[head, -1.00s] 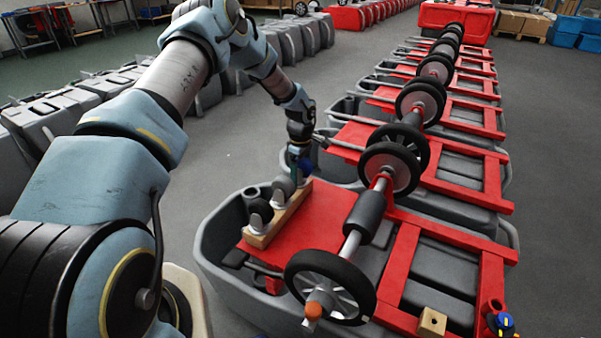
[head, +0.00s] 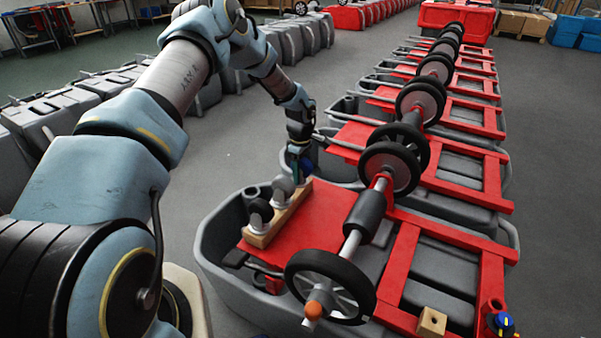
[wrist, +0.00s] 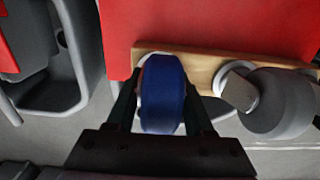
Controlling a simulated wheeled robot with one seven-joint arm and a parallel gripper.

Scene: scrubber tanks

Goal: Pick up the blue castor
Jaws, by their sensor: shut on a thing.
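The blue castor (wrist: 163,92) is between the two dark fingers of my gripper (wrist: 160,100), which is shut on it. In the wrist view it is at the far left end of a wooden strip (wrist: 205,70); I cannot tell whether it still touches the strip. In the head view my gripper (head: 299,160) is above the far end of the strip (head: 258,238), and the blue castor (head: 306,166) shows only in part. Two grey castors (head: 260,211) stand on the strip, and one shows beside my gripper in the wrist view (wrist: 283,102).
The strip lies on a red plate (head: 318,215) over a grey tank (head: 222,262). A shaft with a black wheel (head: 332,287) stands to the right. A wooden block (head: 432,322) and a blue-topped part (head: 504,322) are at front right. Open floor (head: 240,145) lies to the left.

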